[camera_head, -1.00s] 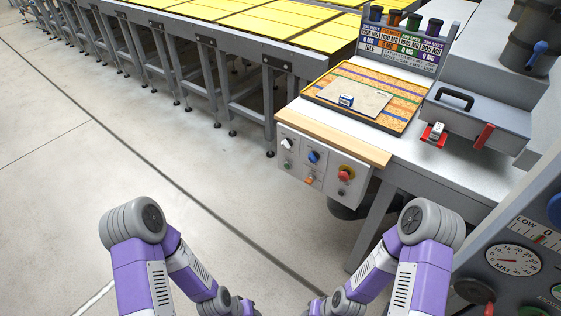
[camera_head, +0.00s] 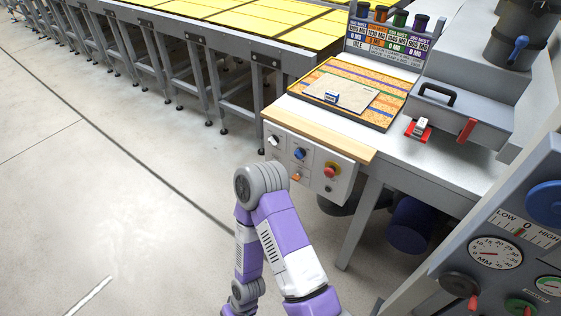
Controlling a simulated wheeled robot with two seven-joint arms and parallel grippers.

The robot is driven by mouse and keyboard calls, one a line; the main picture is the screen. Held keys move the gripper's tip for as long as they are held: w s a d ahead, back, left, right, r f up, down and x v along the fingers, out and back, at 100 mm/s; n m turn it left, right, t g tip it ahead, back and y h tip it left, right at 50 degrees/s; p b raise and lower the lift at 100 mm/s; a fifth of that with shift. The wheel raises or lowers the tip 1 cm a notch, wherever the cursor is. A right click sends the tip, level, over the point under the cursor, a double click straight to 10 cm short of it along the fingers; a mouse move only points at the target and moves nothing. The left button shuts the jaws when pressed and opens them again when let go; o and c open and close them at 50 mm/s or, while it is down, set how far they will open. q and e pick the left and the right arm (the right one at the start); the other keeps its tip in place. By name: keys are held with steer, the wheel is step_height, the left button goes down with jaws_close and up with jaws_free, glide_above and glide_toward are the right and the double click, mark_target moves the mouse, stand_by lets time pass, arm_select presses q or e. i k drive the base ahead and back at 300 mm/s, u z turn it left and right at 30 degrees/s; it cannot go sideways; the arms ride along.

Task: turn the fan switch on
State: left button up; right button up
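A white control panel (camera_head: 312,185) is fixed to the front of the worktable (camera_head: 400,165). Labels are too small to read, so I cannot tell which is the fan switch. One of my purple arms, seemingly the right, is bent up in front of the panel, its grey elbow just below the panel's left part. Neither gripper is in view.
A shallow framed board (camera_head: 392,119) lies on the table, with a grey box (camera_head: 455,118) to its right. A gauge console (camera_head: 500,235) stands at the lower right. A blue drum (camera_head: 410,228) is under the table.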

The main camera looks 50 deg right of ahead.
mark_target(299, 153)
steer(key=k, duration=0.9)
steer(key=z, duration=1)
steer(key=i, duration=0.5)
